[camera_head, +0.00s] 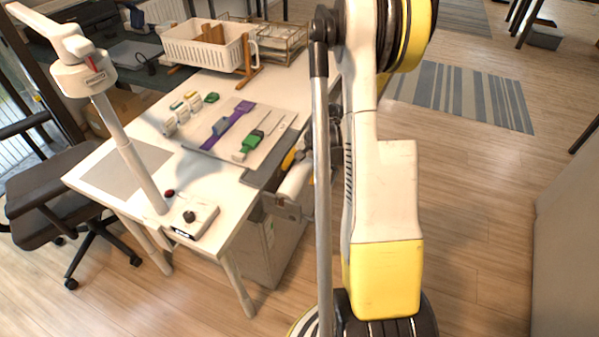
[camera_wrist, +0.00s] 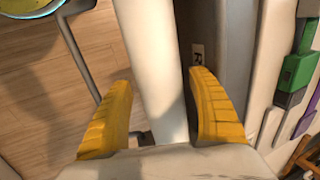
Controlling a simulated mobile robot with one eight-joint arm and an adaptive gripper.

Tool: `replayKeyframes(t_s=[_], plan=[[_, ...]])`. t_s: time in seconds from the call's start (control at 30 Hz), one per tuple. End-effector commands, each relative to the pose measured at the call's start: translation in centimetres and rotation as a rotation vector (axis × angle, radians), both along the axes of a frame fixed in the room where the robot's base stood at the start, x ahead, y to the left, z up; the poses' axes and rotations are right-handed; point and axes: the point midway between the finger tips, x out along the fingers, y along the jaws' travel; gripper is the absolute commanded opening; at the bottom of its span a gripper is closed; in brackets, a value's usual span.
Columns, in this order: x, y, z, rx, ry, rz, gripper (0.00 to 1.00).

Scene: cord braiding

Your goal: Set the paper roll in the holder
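A thick white cylinder, which I take for the paper roll (camera_wrist: 155,70), lies between the two yellow fingers of my gripper (camera_wrist: 163,100) in the wrist view. The fingers sit close on both sides of it, and its upper end runs out of the frame. In the head view the white roll (camera_head: 297,180) and a yellow finger of my gripper (camera_head: 289,160) show beside the table's right edge, partly behind my arm. A wooden stand (camera_head: 246,58) at the back of the table may be the holder; I cannot tell for sure.
The white table (camera_head: 130,205) carries a white basket (camera_head: 205,50), a wire rack (camera_head: 275,42), a grey board with a green tool (camera_head: 252,142) and a purple tool (camera_head: 232,122), small labelled items and a control box (camera_head: 190,220). A cabinet (camera_head: 265,250) stands below. A chair stands left.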

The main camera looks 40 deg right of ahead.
Motion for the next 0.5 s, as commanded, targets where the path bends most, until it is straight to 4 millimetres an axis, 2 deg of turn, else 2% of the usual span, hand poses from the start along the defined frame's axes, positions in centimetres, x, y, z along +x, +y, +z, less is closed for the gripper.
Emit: replayKeyframes(t_s=[0.27, 0.37, 0.5], plan=[[-0.1, -0.1, 0.8, 0.001, -0.002, 0.0, 0.74], [-0.6, -0.3, 2.3, 0.0, -0.002, -0.001, 0.74], [-1.6, -0.6, 5.3, 0.0, -0.002, -0.001, 0.74]])
